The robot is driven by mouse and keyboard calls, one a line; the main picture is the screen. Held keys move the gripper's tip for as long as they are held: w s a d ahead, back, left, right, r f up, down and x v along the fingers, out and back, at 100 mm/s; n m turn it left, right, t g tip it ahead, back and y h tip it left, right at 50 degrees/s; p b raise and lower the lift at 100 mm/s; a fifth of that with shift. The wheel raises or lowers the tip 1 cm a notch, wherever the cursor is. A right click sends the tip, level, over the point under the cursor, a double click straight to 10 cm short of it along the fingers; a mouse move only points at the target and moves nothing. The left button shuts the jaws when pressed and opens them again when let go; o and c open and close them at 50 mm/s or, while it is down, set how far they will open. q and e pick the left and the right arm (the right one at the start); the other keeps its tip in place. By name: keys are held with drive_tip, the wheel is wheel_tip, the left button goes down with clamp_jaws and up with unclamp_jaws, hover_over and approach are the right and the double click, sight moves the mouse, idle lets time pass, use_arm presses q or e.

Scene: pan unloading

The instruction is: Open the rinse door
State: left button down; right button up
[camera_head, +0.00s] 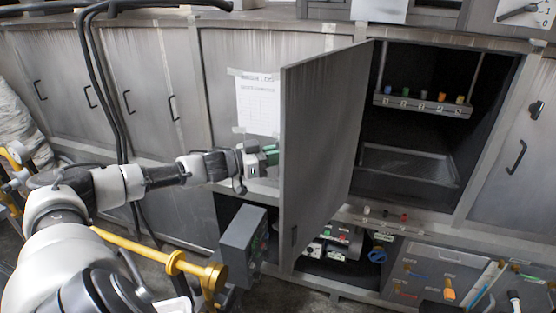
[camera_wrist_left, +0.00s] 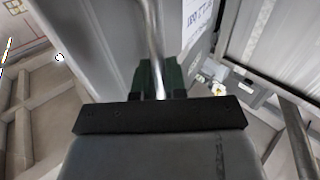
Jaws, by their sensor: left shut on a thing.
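The rinse door (camera_head: 325,140) is a grey metal panel. It stands swung wide out from the left side of its opening, with its inner face showing in the head view. My left gripper (camera_head: 271,155) reaches in from the left, on the door's outer side. In the left wrist view its green fingers (camera_wrist_left: 157,76) are shut around a shiny metal bar, the door handle (camera_wrist_left: 153,35). The handle is hidden behind the door in the head view. My right gripper is not in view.
The dark compartment (camera_head: 405,120) holds a rack (camera_head: 422,105) with several coloured knobs and a wire basket (camera_head: 405,165). A grey control box (camera_head: 243,240) stands below my left gripper, left of the door. Closed cabinets with handles line the left.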

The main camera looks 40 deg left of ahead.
use_arm(q)
drive_tip(key=shift+a+r, duration=0.2)
idle(0.3)
drive_tip(key=c, duration=1.5)
unclamp_jaws()
drive_tip(key=o, duration=0.3)
drive_tip(key=shift+w+d+f, duration=0.15)
drive_tip(key=shift+w+f, duration=0.05)
drive_tip(key=shift+w, duration=0.15)
drive_tip(key=shift+s, duration=0.15)
drive_tip(key=b+v, duration=0.1)
drive_tip(key=v, duration=0.9)
drive_tip(key=shift+s+a, duration=0.2)
drive_tip(key=shift+s, duration=0.05)
